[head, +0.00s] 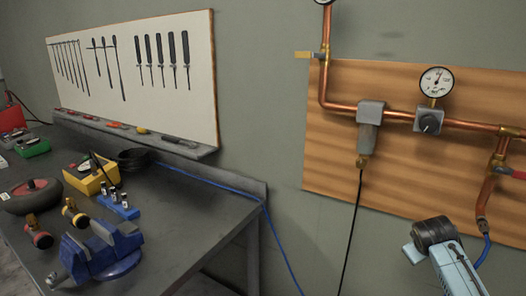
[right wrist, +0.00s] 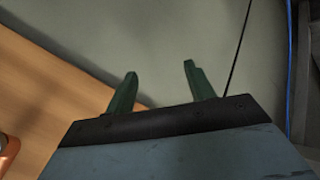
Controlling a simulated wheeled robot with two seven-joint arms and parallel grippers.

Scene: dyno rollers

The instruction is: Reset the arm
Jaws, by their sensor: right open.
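My right arm (head: 460,268) enters the head view at the lower right, with a light blue link and a dark ribbed joint, in front of the wall below the copper pipes. Its fingers cannot be made out there. In the right wrist view my right gripper (right wrist: 158,84) shows two green fingers spread apart, with nothing between them. Behind them are the grey wall and the edge of the wooden board (right wrist: 50,95). My left gripper is in neither view.
A wooden board (head: 330,150) carries copper pipes, a gauge (head: 437,83) and a red-handled valve. At left a dark workbench (head: 190,215) holds a blue vise (head: 105,250), a yellow bin (head: 90,178) and a wheel (head: 30,196). A black cable (head: 352,225) hangs near my right arm.

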